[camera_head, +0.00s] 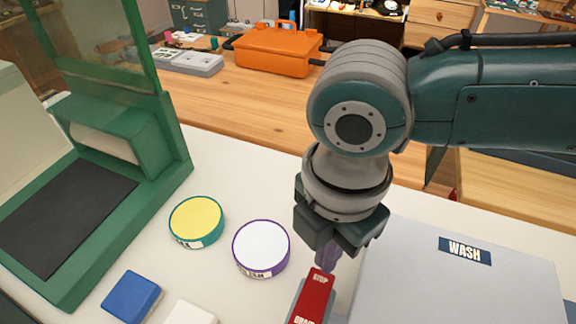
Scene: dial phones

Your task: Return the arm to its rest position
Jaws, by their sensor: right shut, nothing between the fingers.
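My right arm comes in from the right, and its gripper (325,262) points down with its fingers shut and empty. The fingertips are just above or at the top end of a red panel (318,289) labelled "STOP" at the top, with another word lower down that is partly cut off. I cannot tell whether they touch it. My left gripper is not in view.
A grey "WASH" surface (450,285) lies right of the gripper. A purple-rimmed white disc (261,248), yellow-topped tin (196,221) and blue block (131,296) lie left. A green frame (175,165) stands far left. An orange case (275,50) sits behind.

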